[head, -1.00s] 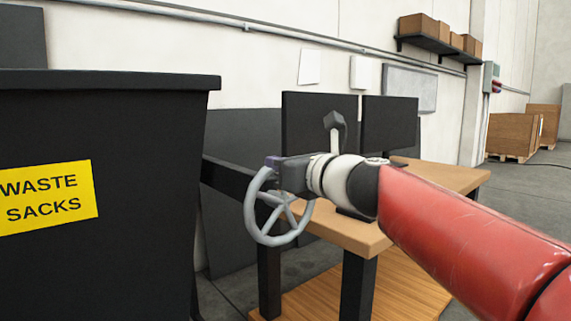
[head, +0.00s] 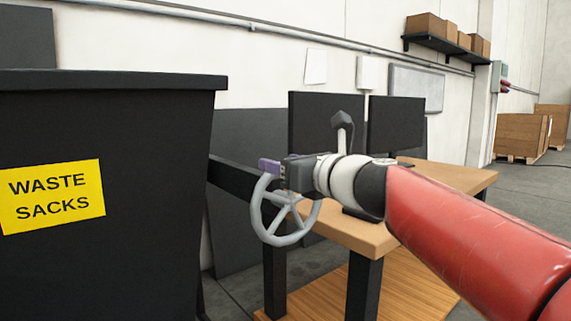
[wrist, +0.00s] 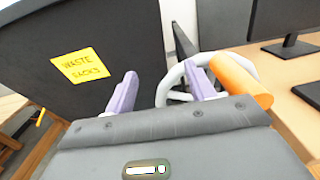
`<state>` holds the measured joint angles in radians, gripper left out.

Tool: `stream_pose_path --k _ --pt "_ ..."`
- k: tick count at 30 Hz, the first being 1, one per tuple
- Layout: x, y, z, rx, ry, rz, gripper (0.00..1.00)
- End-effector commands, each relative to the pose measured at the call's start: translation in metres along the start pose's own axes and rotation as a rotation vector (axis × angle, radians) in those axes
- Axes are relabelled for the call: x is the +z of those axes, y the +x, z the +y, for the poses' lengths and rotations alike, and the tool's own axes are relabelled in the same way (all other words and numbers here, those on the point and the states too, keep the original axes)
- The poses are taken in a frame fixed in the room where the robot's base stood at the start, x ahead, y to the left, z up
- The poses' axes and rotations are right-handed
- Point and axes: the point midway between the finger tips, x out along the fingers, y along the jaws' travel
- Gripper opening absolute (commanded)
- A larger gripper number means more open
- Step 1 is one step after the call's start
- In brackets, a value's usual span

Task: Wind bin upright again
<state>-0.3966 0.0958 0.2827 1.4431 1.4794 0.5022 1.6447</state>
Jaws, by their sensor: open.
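The black bin (head: 120,120) with a yellow WASTE SACKS label (head: 52,197) fills the left of the head view. Its top rim is nearly level there; its base is out of view. The grey handwheel (head: 256,215) is to the right of the bin, in front of the desk. My gripper (head: 268,168) is at the wheel's upper part and hides some of it. In the wrist view my gripper (wrist: 160,82) is open, its purple fingers apart, with part of the wheel rim (wrist: 167,82) showing between them. An orange cylinder (wrist: 241,80) lies just right of the right finger, outside the jaws.
A wooden desk (head: 350,232) with two monitors (head: 395,124) stands behind and right of the wheel. A dark beam (head: 232,178) runs between bin and desk. Wooden crates (head: 521,136) stand far right, with open floor before them.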

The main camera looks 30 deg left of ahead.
Motion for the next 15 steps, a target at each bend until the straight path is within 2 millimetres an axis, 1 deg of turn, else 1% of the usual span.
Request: stream_pose_path --k 8,11,15 --pt "0.000 -0.001 0.000 0.000 0.000 0.000 0.55" --pt "0.000 -0.009 0.000 -0.001 -0.002 -0.001 0.55" --pt "-0.001 -0.026 0.000 -0.002 -0.002 -0.002 0.55"
